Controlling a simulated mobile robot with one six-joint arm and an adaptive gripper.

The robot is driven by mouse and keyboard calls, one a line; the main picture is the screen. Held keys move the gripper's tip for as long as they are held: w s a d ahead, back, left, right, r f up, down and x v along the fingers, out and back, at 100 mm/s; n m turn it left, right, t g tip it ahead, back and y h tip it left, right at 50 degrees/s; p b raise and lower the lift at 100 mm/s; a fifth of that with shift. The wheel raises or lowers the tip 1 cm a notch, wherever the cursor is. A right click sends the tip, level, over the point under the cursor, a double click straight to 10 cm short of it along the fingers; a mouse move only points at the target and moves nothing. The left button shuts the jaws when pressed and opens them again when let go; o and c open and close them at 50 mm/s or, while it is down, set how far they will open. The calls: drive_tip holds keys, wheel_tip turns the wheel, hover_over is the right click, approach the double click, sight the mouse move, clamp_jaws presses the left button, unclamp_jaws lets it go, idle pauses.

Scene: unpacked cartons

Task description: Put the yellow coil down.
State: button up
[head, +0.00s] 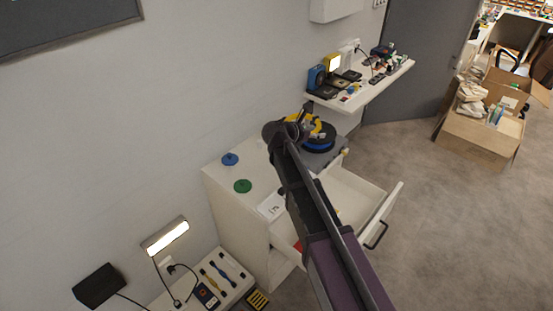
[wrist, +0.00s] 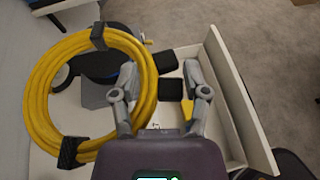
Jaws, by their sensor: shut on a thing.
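The yellow coil (wrist: 42,92) is a thick ring with black ties, large on the left of the wrist view. My gripper (wrist: 162,78) is shut on the coil, whose right side runs beside the left finger. The exact contact is partly hidden. In the head view, part of the coil (head: 316,124) shows at the end of my arm, above the far end of the white cabinet (head: 232,178). My arm hides much of the gripper there. Whether the coil touches anything below cannot be told.
A dark spool with a blue rim (head: 320,146) sits on the cabinet's far end. An open drawer (head: 391,207) juts out to the right. A shelf with devices (head: 398,72) is beyond.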

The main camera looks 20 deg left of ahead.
drive_tip(key=shift+a+f, duration=0.1)
drive_tip(key=shift+f, duration=0.05)
drive_tip(key=s+a+f+b, duration=0.2)
drive_tip(key=s+f+b, duration=0.5)
drive_tip(key=f+b, duration=0.3)
drive_tip(key=s+a+f+n+t+y+b, duration=0.1)
drive_tip(key=s+a+f+b, duration=0.2)
drive_tip(key=s+f+b, duration=0.3)
drive_tip(key=shift+s+a+f+n+y+b, duration=0.15)
drive_tip(key=shift+s+f+n+y+b, duration=0.2)
drive_tip(key=shift+f+b, duration=2.2)
drive_tip(key=shift+r, duration=0.1)
drive_tip(key=b, duration=0.2)
hover_over(278, 180)
drive_tip(key=shift+s+f, duration=0.1)
drive_tip(key=shift+f, duration=0.65)
drive_tip(key=shift+f+b, duration=1.55)
drive_tip(key=shift+f, duration=0.25)
drive_tip(key=shift+f, duration=0.1)
